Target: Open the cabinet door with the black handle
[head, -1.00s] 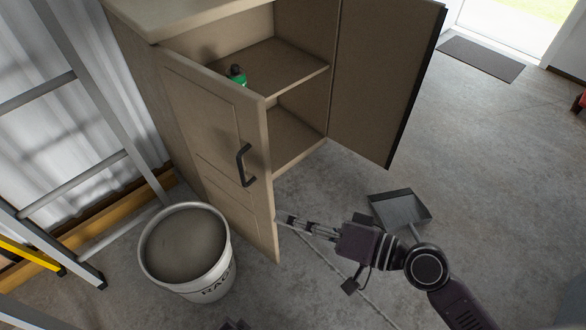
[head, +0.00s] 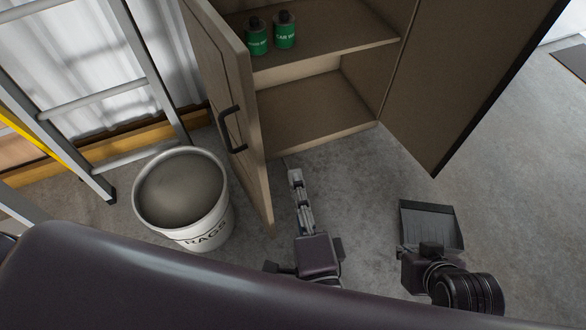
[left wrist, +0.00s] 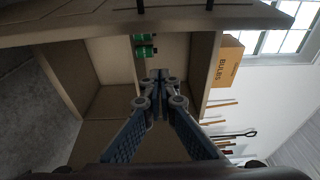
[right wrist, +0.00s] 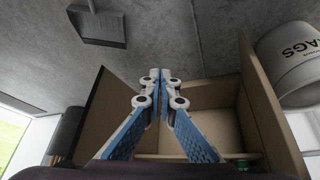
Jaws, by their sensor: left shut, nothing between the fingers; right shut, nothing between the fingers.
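The beige cabinet door (head: 228,90) with the black handle (head: 232,130) stands swung out from the cabinet in the head view. Its edge and handle (left wrist: 175,7) show at the top of the left wrist view.
Two green bottles (head: 272,35) stand on the cabinet shelf (head: 340,45). The other door (head: 460,80) also stands open. A rags bucket (head: 217,207) is beside the handled door, near a ladder (head: 150,70). A dustpan (head: 435,220) lies on the floor.

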